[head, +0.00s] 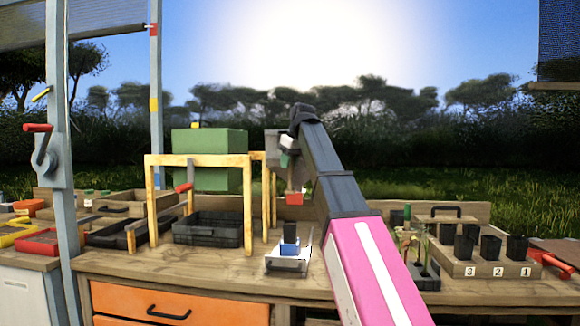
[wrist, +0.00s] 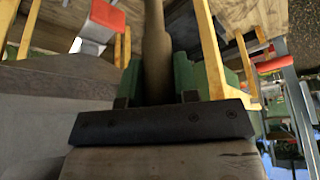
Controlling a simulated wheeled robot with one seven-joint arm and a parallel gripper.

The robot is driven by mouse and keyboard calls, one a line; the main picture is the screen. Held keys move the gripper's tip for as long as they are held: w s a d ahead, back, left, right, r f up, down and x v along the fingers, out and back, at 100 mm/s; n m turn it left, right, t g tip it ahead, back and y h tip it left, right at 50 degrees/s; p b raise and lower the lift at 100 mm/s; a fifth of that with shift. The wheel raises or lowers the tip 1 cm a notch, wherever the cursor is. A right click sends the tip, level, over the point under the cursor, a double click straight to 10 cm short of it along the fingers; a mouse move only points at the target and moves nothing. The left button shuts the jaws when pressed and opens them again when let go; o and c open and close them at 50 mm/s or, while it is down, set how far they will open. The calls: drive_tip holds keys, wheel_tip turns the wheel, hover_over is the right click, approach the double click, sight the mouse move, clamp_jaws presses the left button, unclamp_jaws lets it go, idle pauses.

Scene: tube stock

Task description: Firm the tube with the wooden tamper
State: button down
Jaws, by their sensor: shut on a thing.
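My gripper (head: 287,161) is raised above the bench near the middle of the head view. It is shut on the wooden tamper (wrist: 156,45), whose round handle stands between the green finger pads in the wrist view. In the head view the tamper (head: 291,183) shows only as a short brown piece under the gripper. A dark, upright tube (head: 290,232) with a blue lower part stands in a pale grey holder (head: 275,267) on the bench. The tamper is above and apart from it. The inside of the tube is hidden.
A wooden frame (head: 197,160) stands over a black tray (head: 207,230) left of the holder. A red block (head: 294,199) shows below the gripper; I cannot tell what it belongs to. Black pots (head: 490,247) stand in a numbered wooden stand (head: 450,268) at right.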

sight(289, 190)
drive_tip(key=shift+f, duration=4.2)
drive_tip(key=shift+f, duration=2.25)
idle(1.0)
